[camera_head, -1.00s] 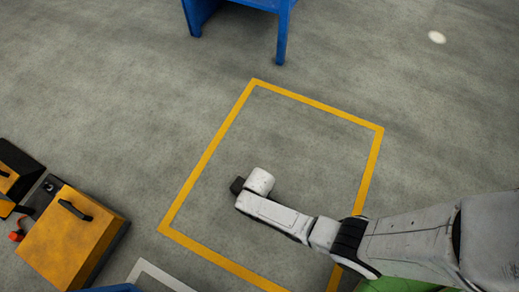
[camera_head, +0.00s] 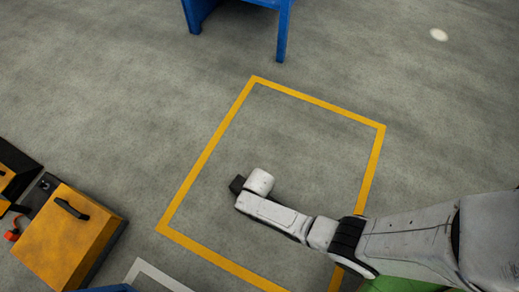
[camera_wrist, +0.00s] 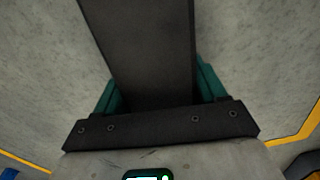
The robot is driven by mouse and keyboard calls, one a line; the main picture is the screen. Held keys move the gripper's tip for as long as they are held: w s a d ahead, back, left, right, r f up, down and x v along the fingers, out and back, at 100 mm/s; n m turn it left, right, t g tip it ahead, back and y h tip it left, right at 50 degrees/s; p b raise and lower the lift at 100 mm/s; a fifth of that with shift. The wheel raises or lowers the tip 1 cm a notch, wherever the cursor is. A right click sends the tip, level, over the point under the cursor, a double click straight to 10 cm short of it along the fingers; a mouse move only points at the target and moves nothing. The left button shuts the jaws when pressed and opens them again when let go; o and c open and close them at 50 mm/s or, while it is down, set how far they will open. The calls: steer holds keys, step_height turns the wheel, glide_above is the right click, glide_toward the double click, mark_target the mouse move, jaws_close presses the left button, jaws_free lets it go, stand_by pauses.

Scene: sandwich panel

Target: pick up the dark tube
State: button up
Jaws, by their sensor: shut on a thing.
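The dark tube (camera_wrist: 145,45) fills the upper middle of the wrist view, long and nearly black, running out past the top edge. My gripper (camera_wrist: 155,85) is shut on it, with a teal finger on each side of the tube. The fingertips are partly hidden by the tube. In the head view, a small dark piece (camera_head: 237,185) shows just left of my wrist; I cannot tell whether it is the tube or part of my gripper. My arm reaches in from the right, over the floor inside the yellow outline.
A yellow line (camera_head: 205,160) marks a rectangle on the grey floor. A blue stand (camera_head: 283,35) is at the top. An orange and black case (camera_head: 65,240) stands at the lower left.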

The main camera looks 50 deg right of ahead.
steer(key=c, duration=0.7)
steer(key=shift+w, duration=0.1)
jaws_close()
steer(key=shift+r, duration=0.1)
